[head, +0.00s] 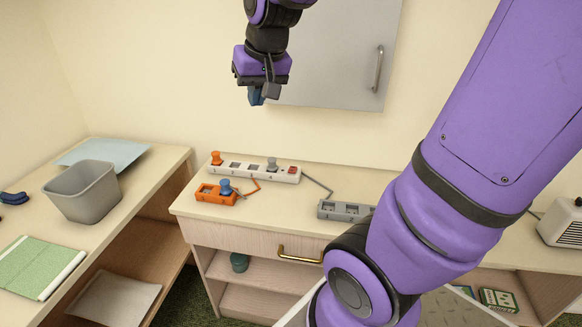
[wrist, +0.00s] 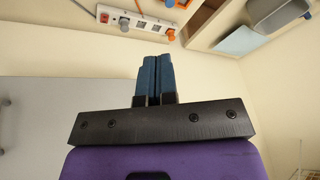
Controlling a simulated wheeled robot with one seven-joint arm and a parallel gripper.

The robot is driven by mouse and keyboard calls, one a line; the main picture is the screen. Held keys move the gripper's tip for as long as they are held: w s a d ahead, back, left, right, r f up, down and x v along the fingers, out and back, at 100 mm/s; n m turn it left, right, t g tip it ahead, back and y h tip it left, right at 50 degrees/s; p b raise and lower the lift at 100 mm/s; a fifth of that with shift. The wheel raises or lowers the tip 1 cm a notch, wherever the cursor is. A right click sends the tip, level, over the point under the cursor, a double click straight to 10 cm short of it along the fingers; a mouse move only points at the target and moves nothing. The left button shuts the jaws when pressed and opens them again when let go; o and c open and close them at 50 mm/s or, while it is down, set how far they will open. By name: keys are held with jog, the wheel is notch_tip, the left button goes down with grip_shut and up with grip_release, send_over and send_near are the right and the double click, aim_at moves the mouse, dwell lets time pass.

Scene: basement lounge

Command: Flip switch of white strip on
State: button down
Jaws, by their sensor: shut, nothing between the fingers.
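The white strip (head: 254,172) lies on the cabinet top near the wall. It has an orange plug (head: 216,158) at its left end, a grey plug (head: 271,164) further right, and a red switch (head: 292,170) at its right end. Whether the switch is on or off is too small to tell. In the wrist view the white strip (wrist: 135,21) is at the top, with its red switch (wrist: 104,17) showing. My gripper (head: 257,97) is shut and empty, raised above and behind the strip, apart from it; its blue fingers (wrist: 156,55) are together in the wrist view.
An orange strip (head: 215,195) with a blue plug (head: 225,187) lies in front of the white strip. A grey strip (head: 344,210) lies to the right, partly behind my arm. A grey bin (head: 82,191) stands on the left table. A grey wall cabinet (head: 335,50) hangs above.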

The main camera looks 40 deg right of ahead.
jog(key=w+d+f+m+g, duration=0.1)
jog(key=w+d+f+m, duration=0.3)
jog(key=w+d+f, duration=0.6)
jog(key=m+g+h, duration=0.2)
jog(key=m, duration=0.1)
send_over(291, 171)
jog(key=s+a, duration=0.1)
jog(key=a, duration=0.1)
jog(key=s+a+x, duration=0.1)
jog(key=a+x, duration=0.1)
jog(key=x, duration=1)
jog(key=shift+s+f, duration=0.3)
jog(key=shift+f, duration=0.3)
jog(key=shift+a, duration=0.15)
jog(key=x, duration=1.2)
jog(key=shift+s+a+f, duration=0.1)
jog(key=shift+a, duration=0.2)
jog(key=shift+s+a+f, duration=0.1)
jog(key=shift+f, duration=0.8)
